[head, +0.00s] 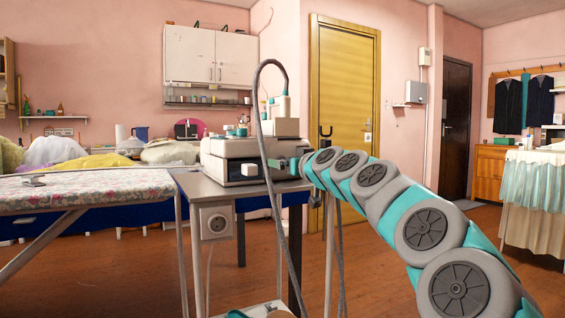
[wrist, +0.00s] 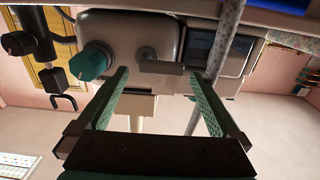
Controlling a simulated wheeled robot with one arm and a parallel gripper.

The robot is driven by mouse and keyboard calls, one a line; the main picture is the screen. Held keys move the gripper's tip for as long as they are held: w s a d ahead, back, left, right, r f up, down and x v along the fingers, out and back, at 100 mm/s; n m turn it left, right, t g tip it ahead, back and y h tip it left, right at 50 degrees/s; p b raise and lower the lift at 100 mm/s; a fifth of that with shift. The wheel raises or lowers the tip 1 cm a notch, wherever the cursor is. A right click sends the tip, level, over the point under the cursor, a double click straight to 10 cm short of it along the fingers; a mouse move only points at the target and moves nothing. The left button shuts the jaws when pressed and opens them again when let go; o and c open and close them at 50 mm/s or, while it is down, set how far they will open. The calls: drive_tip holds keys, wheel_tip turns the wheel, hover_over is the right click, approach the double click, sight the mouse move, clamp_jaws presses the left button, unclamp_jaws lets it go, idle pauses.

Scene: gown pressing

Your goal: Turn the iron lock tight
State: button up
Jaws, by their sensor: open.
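My gripper (wrist: 158,76) is open, its two green fingers pointing at the face of the white steam iron station (wrist: 128,35). A small grey lever on a round pivot (wrist: 160,66), likely the iron lock, sits between the fingertips in the wrist view. The fingers do not visibly close on it. A teal knob (wrist: 90,62) is left of the fingers. In the head view the station (head: 228,158) stands on a grey table, and my gripper (head: 281,164) is at its right side, partly hidden by my arm.
A grey hose (head: 268,150) loops up from the station and hangs past the table's front; it also crosses the wrist view (wrist: 222,45) near the right finger. The flowered ironing board (head: 90,190) is at left. A black fitting (wrist: 40,45) is at the wrist view's left.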

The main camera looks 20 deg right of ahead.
drive_tip(key=shift+w+a, duration=0.1)
drive_tip(key=shift+w, duration=0.55)
drive_tip(key=c, duration=1.3)
